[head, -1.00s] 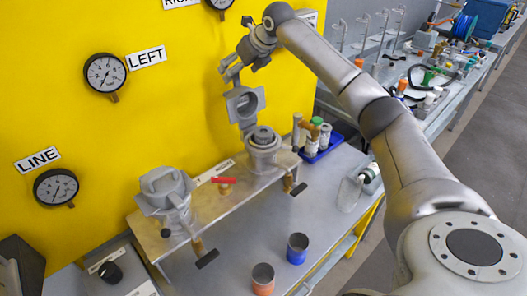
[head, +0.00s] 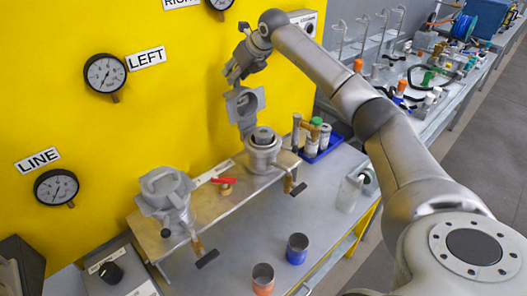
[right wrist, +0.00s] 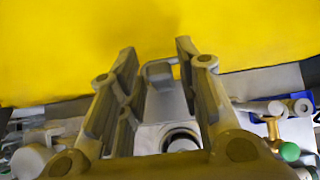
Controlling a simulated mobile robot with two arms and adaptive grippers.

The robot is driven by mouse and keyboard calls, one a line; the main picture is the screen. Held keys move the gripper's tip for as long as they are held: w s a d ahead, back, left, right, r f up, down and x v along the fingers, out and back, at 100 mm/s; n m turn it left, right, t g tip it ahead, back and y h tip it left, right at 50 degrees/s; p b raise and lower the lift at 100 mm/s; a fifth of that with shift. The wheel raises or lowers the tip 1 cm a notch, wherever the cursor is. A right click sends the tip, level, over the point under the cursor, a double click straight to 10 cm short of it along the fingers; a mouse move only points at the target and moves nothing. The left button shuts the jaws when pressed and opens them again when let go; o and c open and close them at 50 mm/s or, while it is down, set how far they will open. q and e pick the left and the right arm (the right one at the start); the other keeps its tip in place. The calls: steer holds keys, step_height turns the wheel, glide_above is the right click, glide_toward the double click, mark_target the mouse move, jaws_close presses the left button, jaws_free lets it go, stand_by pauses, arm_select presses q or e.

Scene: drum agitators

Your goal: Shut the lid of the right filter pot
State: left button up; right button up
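The right filter pot (head: 263,152) is a grey metal pot on the bench's raised shelf. Its mouth is uncovered, and its lid (head: 243,106) stands up behind it on the wall side. My right gripper (head: 231,80) is just above the lid's upper end. In the right wrist view the gripper (right wrist: 155,50) has its fingers apart, with the lid's upper end (right wrist: 159,70) showing in the gap beyond them. The pot's round mouth (right wrist: 181,139) shows below, partly hidden by the gripper. I cannot tell whether a finger touches the lid. My left gripper is not in view.
The left filter pot (head: 172,203) stands on the same shelf (head: 215,207), with a red-handled valve (head: 225,183) between the pots. A blue tray (head: 333,140) of bottles is right of the right pot. Blue (head: 297,249) and orange (head: 263,279) cups stand in front. The yellow wall (head: 150,110) is close behind.

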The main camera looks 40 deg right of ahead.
steer(key=c, duration=0.3)
steer(key=shift+s, duration=0.1)
steer(key=shift+s+d, duration=0.1)
steer(key=shift+s, duration=0.15)
steer(key=s+b, duration=0.1)
steer(key=s, duration=0.1)
steer(key=shift+s+d+r+b, duration=0.1)
steer(key=shift+s+r+b, duration=0.1)
steer(key=shift+s+b, duration=0.2)
steer(key=shift+s+r, duration=0.2)
steer(key=shift+s, duration=0.3)
